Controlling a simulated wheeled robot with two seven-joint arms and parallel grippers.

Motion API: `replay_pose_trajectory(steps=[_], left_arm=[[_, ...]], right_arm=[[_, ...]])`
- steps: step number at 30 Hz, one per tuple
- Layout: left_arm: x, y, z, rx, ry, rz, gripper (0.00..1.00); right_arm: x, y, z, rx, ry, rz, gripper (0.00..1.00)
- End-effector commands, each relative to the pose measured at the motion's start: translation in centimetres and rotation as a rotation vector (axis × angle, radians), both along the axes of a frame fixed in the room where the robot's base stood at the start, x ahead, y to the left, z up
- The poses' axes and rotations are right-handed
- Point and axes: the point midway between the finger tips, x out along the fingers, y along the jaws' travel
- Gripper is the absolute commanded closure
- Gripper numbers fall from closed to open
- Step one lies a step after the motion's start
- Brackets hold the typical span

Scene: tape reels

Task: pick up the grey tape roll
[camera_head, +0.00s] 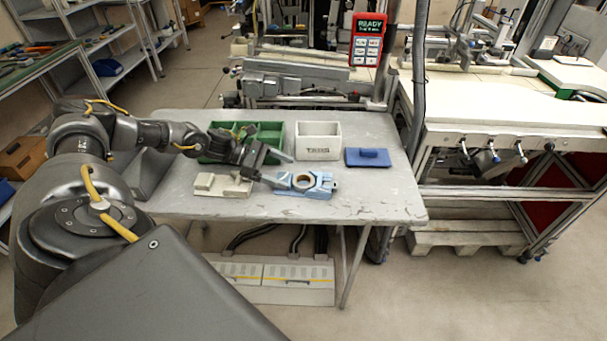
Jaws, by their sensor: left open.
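I cannot clearly make out a grey tape roll. A ring-shaped, tan-looking roll (305,182) sits at the light blue holder (324,189) on the table. My left gripper (279,169) is open, its two fingers spread and pointing right, just up and left of the blue holder. I see nothing between its fingers. My right gripper is not in view.
The grey table (385,205) also bears a white open box (318,140) with dark lettering and a blue block (368,158) with a raised grip. The table's front and right parts are clear. A white-topped workbench (500,100) stands at the right.

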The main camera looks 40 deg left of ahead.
Motion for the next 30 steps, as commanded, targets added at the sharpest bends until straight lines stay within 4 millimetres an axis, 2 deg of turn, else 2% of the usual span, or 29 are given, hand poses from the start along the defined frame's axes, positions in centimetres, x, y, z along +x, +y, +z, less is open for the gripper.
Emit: replay_pose_trajectory(steps=[6,10,20,30], left_arm=[[0.9,-2.4,-0.8,-0.002,0.002,-0.004,0.15],[1.7,-3.7,-1.7,-0.002,0.001,-0.002,0.15],[2.1,-4.2,-2.2,-0.002,0.001,0.001,0.15],[2.1,-4.2,-2.2,-0.002,0.001,0.000,0.59]], right_arm=[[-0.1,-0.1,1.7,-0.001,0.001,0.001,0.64],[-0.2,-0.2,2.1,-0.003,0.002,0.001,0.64],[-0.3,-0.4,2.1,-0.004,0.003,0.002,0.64],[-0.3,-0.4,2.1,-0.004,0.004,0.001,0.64]])
